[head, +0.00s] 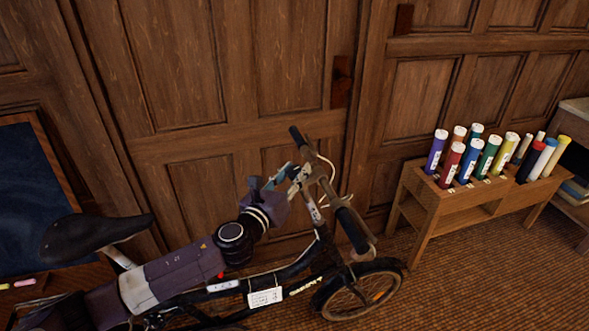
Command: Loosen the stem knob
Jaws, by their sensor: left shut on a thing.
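A dark bicycle stands in front of the wood panelling, with its handlebar (334,193) at the picture's middle and its front wheel (362,291) below. The stem (314,208) rises from the frame to the handlebar. My left arm comes in from the lower left, over the bicycle frame. My left gripper (290,176) is at the upper stem, on its left side, and is shut on the stem knob. The knob is mostly hidden by the fingers, so its turn cannot be told. My right gripper is not in view.
The black saddle (95,236) is at the left, close to my arm. A tag (265,297) hangs on the bicycle. At the right, a wooden rack (436,205) holds several coloured tubes. Carpet (470,283) lies clear before it.

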